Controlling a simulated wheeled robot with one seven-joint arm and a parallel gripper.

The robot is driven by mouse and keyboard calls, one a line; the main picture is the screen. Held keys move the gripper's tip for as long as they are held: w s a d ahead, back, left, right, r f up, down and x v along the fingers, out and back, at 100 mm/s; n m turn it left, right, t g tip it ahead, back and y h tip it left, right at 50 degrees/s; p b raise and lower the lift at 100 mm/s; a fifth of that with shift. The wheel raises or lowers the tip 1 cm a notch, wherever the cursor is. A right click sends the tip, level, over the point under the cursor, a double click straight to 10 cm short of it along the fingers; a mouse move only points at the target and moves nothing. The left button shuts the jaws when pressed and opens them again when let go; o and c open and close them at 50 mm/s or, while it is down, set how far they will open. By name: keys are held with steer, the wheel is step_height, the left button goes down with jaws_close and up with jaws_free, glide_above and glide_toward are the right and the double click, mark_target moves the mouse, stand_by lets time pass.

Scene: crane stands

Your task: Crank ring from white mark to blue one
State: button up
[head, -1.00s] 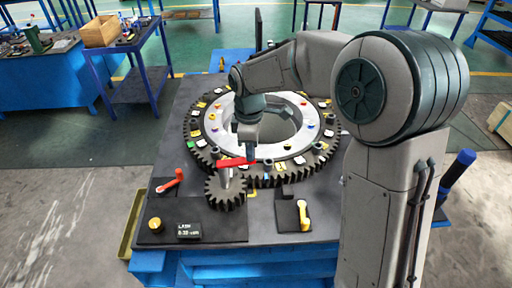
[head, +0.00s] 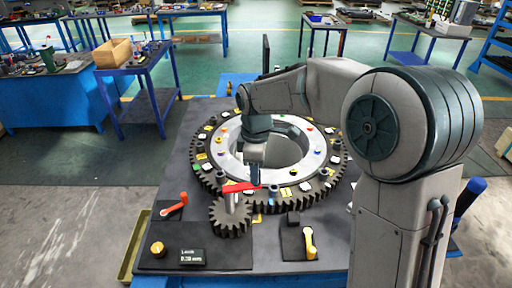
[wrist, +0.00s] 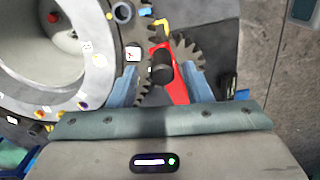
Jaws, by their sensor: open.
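The toothed ring (head: 205,184) lies flat on the stand, with small white, yellow, blue, green and red pieces around it. A small pinion gear (head: 230,216) meets its front edge. A red crank arm (head: 240,187) sits on top of the pinion's post. In the wrist view, the crank's black knob (wrist: 162,68) stands between the two fingers of my gripper (wrist: 163,76), which is open around it. The gripper in the head view (head: 254,174) is at the right end of the crank arm. Several white plates show, one near the crank (wrist: 133,54); I cannot tell which is the task's mark.
On the stand's front are an orange-red lever (head: 174,209), a yellow knob (head: 157,249), a small display (head: 192,257) too small to read surely, and a yellow lever (head: 309,242). A table with a wooden box (head: 113,53) stands back left, apart from the stand.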

step_height(320, 180, up, 12)
steer(key=b, duration=0.1)
steer(key=shift+r, duration=0.15)
steer(key=shift+s+d, duration=0.1)
stand_by(1.0)
steer(key=s+d+f+m+t, duration=0.1)
steer(key=s+d+f+m, duration=0.3)
steer(key=s+d+m, duration=0.4)
steer(key=s+d+f+m+t, duration=0.2)
steer(key=s+d+f+m, duration=0.2)
steer(key=s+d+m, duration=0.5)
steer(key=s+d, duration=0.2)
steer(key=s, duration=0.1)
steer(key=shift+d+f+m+t, duration=0.25)
steer(key=shift+f+m+t, duration=0.05)
steer(key=shift+f, duration=0.05)
steer(key=shift+w, duration=0.1)
steer(key=shift+c, duration=0.9)
